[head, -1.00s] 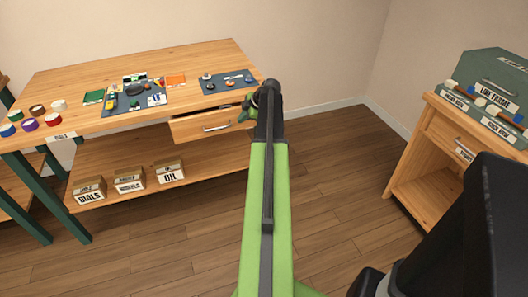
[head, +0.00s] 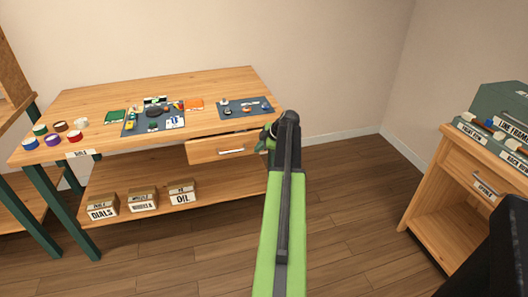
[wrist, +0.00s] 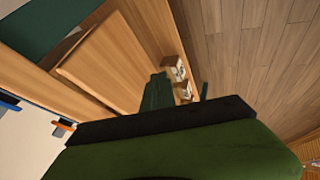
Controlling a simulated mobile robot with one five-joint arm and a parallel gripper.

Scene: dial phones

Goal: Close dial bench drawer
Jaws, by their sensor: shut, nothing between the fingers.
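The wooden bench drawer (head: 205,152) is under the right front of the dial bench (head: 110,95), in the head view. Its front, with a pale bar handle (head: 231,151), stands a little out from the bench edge. How far it is out is hard to tell. My green gripper (head: 267,138) is at the right end of the drawer front, partly hidden behind my arm. Its fingers are shut and empty. In the wrist view a wooden panel (wrist: 110,60), seemingly the drawer front, lies close beyond my gripper (wrist: 158,92). Contact cannot be made out.
Dark mats (head: 155,118) with small parts, and several tape rolls (head: 52,139), lie on the bench top. Labelled boxes (head: 143,201) stand on the lower shelf. A wooden cabinet (head: 450,185) with a green toolbox (head: 505,105) stands at the right. The floor between is clear.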

